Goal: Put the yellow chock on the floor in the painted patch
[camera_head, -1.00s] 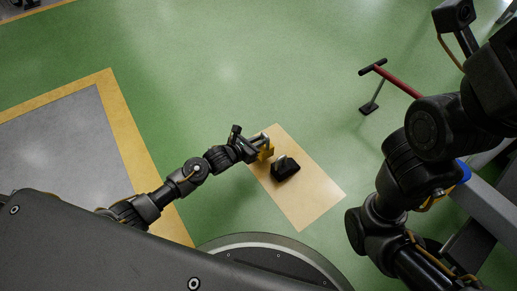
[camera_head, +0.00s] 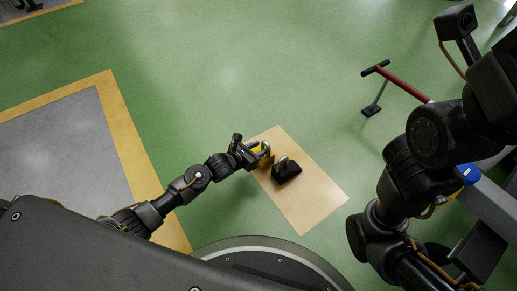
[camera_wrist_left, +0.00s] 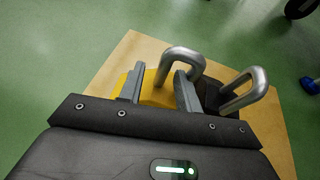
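The yellow chock (camera_head: 266,159) sits at the upper left part of the tan painted patch (camera_head: 313,198), partly hidden by my left gripper. In the left wrist view the yellow chock (camera_wrist_left: 153,95) shows between and beyond the fingers, with its bent metal handle (camera_wrist_left: 181,53) rising there. My left gripper (camera_head: 261,150) is over the chock. Its fingers (camera_wrist_left: 160,90) stand apart, one leg of the handle between them, with gaps visible. A black chock (camera_head: 287,172) with a metal handle (camera_wrist_left: 247,88) stands on the patch just right of the yellow one. My right gripper is not visible.
Green floor around the patch is mostly clear. A grey area with a yellow border (camera_head: 132,142) lies to the left. A red-barred tool with a black T-handle (camera_head: 376,68) stands at the upper right. My right arm fills the right side.

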